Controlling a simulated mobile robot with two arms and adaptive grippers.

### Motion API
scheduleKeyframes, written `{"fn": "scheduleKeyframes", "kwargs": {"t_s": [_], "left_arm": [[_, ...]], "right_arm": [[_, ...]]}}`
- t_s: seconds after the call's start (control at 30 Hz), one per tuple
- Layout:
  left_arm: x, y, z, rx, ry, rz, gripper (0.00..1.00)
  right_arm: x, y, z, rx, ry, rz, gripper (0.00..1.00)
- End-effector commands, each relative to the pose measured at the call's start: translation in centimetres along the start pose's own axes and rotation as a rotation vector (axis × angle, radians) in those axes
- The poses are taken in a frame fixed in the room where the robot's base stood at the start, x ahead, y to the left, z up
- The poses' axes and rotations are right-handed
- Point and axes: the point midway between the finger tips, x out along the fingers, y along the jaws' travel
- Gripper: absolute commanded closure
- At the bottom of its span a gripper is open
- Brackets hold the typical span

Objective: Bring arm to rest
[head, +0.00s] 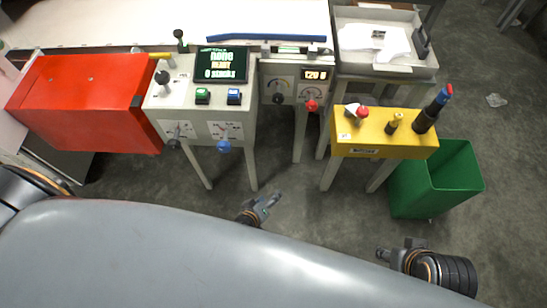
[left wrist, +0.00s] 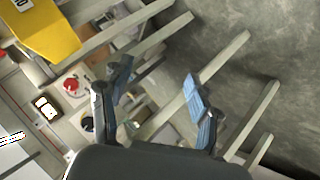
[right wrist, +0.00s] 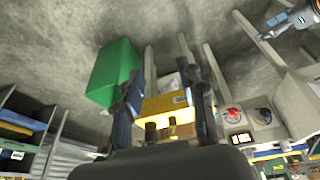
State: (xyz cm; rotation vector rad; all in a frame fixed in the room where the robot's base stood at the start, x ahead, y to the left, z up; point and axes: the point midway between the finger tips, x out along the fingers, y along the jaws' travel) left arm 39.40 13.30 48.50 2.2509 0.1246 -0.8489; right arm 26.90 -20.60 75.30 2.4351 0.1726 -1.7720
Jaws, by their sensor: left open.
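My left gripper (head: 270,203) hangs low over the floor in the head view, just beyond my grey body and in front of the consoles. In the left wrist view its two blue-padded fingers (left wrist: 157,76) stand apart with nothing between them. My right gripper (head: 383,254) is at the lower right of the head view, in front of the green bin and apart from it. In the right wrist view its fingers (right wrist: 166,80) are spread and empty. Most of my left arm is hidden behind my body in the head view.
A red box (head: 85,100), a grey control console (head: 205,133), a gauge panel (head: 293,70) and a yellow control box (head: 385,147) line the far side on legs. A green bin (head: 440,188) stands at right. The grey floor (head: 320,225) between the grippers is clear.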

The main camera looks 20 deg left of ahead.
Motion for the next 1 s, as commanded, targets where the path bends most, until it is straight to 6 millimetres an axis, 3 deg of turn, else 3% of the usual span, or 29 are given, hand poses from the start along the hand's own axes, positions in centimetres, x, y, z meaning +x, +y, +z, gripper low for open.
{"fn": "scheduleKeyframes", "kwargs": {"t_s": [0.27, 0.37, 0.47, 0.67, 0.8, 1.0], "left_arm": [[0.0, -0.1, 0.1, 0.003, -0.002, -0.002, 0.38], [-0.3, -0.9, 0.8, 0.033, -0.024, -0.017, 0.38], [-0.8, -2.8, 2.4, 0.095, -0.071, -0.049, 0.38], [-3.0, -8.2, 6.7, 0.274, -0.216, -0.134, 0.38], [-5.3, -12.1, 9.6, 0.399, -0.329, -0.191, 0.38], [-9.2, -17.7, 13.2, 0.572, -0.497, -0.263, 0.38]], "right_arm": [[0.3, 0.0, 0.0, 0.0, -0.002, 0.0, 0.6], [2.1, -0.1, 0.2, -0.001, -0.013, -0.002, 0.6], [6.0, -0.2, 0.7, -0.002, -0.032, -0.004, 0.6], [16.3, -0.8, 4.0, -0.01, -0.076, -0.012, 0.6], [22.6, -1.1, 8.2, -0.016, -0.11, -0.017, 0.6], [29.4, -1.5, 16.0, -0.026, -0.156, -0.022, 0.6]]}}
